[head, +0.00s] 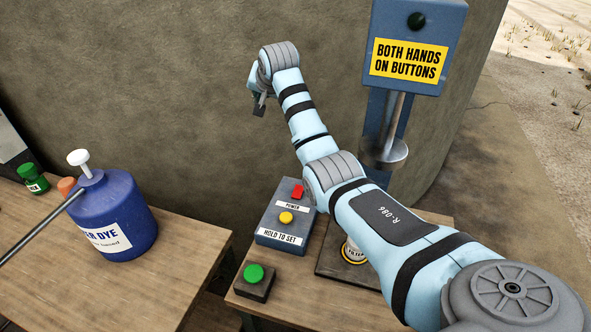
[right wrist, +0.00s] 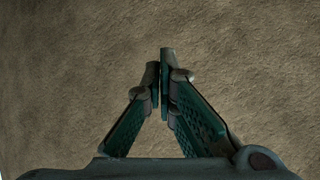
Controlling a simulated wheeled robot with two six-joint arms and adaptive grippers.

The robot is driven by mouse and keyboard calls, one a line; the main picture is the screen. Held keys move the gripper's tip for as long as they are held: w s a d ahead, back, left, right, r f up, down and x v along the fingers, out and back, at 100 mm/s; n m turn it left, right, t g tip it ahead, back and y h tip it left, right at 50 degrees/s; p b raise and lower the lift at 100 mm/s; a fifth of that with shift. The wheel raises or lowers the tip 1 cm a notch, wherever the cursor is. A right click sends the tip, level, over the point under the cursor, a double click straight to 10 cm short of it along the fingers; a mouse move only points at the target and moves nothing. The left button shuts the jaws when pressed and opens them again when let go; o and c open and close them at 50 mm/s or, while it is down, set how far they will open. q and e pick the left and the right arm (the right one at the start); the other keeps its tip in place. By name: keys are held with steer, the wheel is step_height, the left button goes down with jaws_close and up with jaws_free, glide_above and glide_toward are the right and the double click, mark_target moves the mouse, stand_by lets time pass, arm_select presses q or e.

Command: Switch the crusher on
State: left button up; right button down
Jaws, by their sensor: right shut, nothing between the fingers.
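The crusher (head: 419,60) is a blue machine at the back right with a yellow sign reading "BOTH HANDS ON BUTTONS" and a dark round lamp. Its metal ram hangs above a dark base plate (head: 330,262), where a can labelled "FILTER" (head: 353,250) is partly hidden by my right arm. A blue control box (head: 287,222) carries a red POWER switch (head: 297,191) and a yellow HOLD TO SET button (head: 286,217). A green button (head: 254,273) sits on a dark box in front. My right gripper (head: 258,106) is raised near the wall, above and left of the control box, shut and empty; its closed fingers (right wrist: 165,60) face the wall.
A left wooden table holds a blue dye jug (head: 112,215) with a white pump, a green-capped bottle (head: 33,178) and an orange-capped one (head: 67,186). A gap separates the two tables. The wall (head: 180,80) stands close behind.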

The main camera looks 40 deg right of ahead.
steer(key=s+d+f+g+p, duration=0.1)
steer(key=s+f+g, duration=0.2)
steer(key=s+f, duration=0.3)
steer(key=m+g, duration=0.2)
steer(key=g, duration=0.2)
glide_above(301, 188)
steer(key=s+a, duration=0.3)
step_height(301, 188, down, 5)
arm_select(q)
steer(key=r, duration=0.2)
steer(key=shift+s+r+p, duration=0.3)
steer(key=shift+r, duration=0.05)
arm_select(e)
steer(key=shift+w+r, duration=0.1)
steer(key=shift+w, duration=0.15)
steer(key=shift+w, duration=0.1)
steer(key=shift+n, duration=0.3)
steer(key=b+x, duration=0.1)
steer(key=x, duration=0.3)
steer(key=b+x, duration=0.1)
steer(key=x, duration=0.4)
steer(key=b+x, duration=0.1)
steer(key=x, duration=0.4)
steer(key=shift+s+a, duration=0.15)
steer(key=shift+s, duration=0.15)
arm_select(q)
step_height(301, 188, down, 3)
steer(key=shift+r, duration=0.1)
